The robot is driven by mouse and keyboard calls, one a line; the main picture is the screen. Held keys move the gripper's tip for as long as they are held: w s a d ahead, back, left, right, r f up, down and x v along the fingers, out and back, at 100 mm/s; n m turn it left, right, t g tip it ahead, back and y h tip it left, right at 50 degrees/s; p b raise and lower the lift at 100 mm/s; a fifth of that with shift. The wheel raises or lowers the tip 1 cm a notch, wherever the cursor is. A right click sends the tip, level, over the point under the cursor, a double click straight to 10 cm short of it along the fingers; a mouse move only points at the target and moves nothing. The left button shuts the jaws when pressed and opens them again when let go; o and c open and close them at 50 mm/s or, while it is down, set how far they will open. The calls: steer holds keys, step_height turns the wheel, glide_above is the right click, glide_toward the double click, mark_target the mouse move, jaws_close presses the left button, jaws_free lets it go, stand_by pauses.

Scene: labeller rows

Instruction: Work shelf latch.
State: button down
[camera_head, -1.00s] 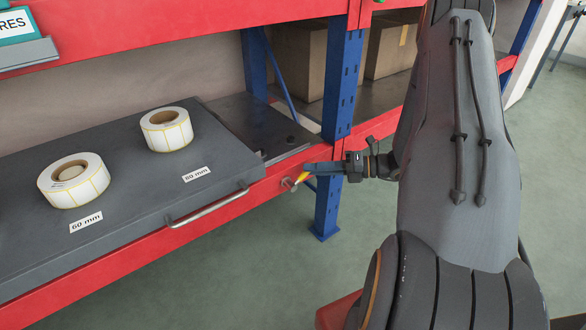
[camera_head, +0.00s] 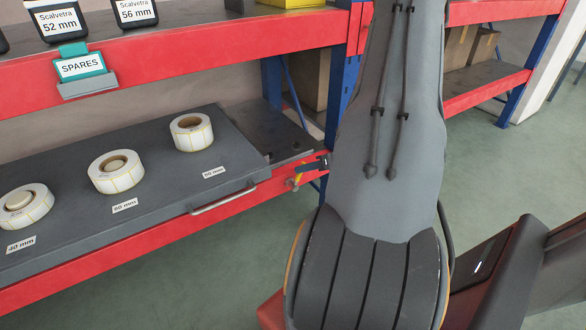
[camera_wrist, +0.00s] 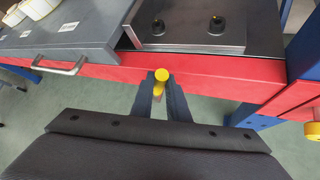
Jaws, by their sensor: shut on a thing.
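The shelf latch is a small yellow handle (camera_head: 294,183) on the red front beam, just right of the grey pull-out shelf (camera_head: 180,237). In the wrist view the latch's round yellow end (camera_wrist: 161,76) sits between the fingertips of my gripper (camera_wrist: 159,88). My gripper also shows in the head view (camera_head: 312,166), shut on the latch at the beam, partly hidden by my arm. The shelf has a silver bar handle (camera_head: 222,199) on its front edge. Whether the latch is locked or free I cannot tell.
Label rolls (camera_head: 117,171) stand in a row on the shelf with size tags before them. A blue upright (camera_head: 341,85) stands right of the latch. Another yellow knob (camera_wrist: 313,130) shows at the wrist view's right edge. Open floor lies in front.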

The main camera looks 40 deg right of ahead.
steer(key=shift+w+a, duration=0.1)
stand_by(0.4)
steer(key=c, duration=1.7)
jaws_free()
steer(key=shift+r, duration=0.1)
steer(key=p+v, duration=0.1)
steer(key=v, duration=0.6)
steer(key=shift+s+r, duration=0.2)
steer(key=shift+s, duration=0.15)
